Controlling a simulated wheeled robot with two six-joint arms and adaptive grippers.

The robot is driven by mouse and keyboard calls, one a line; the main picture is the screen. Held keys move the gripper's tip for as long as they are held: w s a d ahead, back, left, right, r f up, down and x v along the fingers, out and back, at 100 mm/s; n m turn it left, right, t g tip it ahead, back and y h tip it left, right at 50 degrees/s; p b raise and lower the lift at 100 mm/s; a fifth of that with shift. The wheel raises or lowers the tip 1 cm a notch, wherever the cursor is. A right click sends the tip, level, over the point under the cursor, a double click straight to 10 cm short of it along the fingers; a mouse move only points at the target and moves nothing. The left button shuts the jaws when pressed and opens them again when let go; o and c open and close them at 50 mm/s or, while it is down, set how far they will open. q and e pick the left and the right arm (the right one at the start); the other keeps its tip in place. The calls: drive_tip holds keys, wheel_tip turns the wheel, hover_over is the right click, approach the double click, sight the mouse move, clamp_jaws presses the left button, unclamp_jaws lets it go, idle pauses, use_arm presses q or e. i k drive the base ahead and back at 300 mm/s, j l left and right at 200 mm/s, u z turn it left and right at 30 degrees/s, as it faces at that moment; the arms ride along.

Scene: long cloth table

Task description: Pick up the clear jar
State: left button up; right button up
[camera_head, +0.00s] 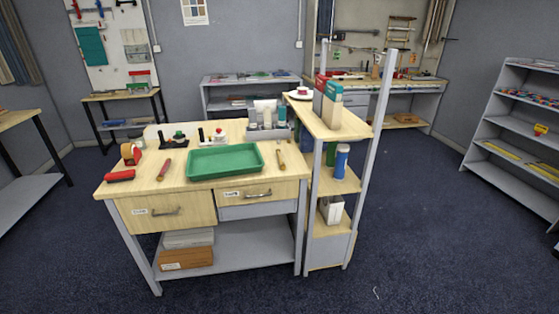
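I cannot clearly make out a clear jar in the head view. Several small items stand at the back of the wooden workbench (235,196), too small to tell apart. A grey caddy (267,134) at the bench's back right holds pale containers, and I cannot tell whether one is a clear jar. Neither of my grippers is in view.
A green tray (225,162) lies mid-bench, with a tape dispenser (130,153) and red-handled tools to its left. A shelf unit (350,130) with boxes and a blue can (341,162) adjoins the bench's right side. The front floor (430,260) is clear.

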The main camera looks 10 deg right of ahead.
sight(141, 142)
drive_tip(key=i+j, duration=0.2)
drive_tip(key=j, duration=0.15)
drive_tip(key=i+j, duration=0.45)
drive_tip(key=j, duration=0.3)
drive_tip(key=i+j, duration=0.2)
drive_tip(key=j, duration=0.35)
drive_tip(key=i+j, duration=0.15)
drive_tip(key=j, duration=0.35)
drive_tip(key=i+j, duration=0.2)
drive_tip(key=j, duration=0.35)
drive_tip(key=i+j+z, duration=0.1)
drive_tip(key=j, duration=0.4)
drive_tip(key=i+j, duration=0.3)
drive_tip(key=j, duration=0.25)
drive_tip(key=i+j, duration=0.15)
drive_tip(key=j, duration=0.4)
drive_tip(key=i+j, duration=0.15)
drive_tip(key=j, duration=0.4)
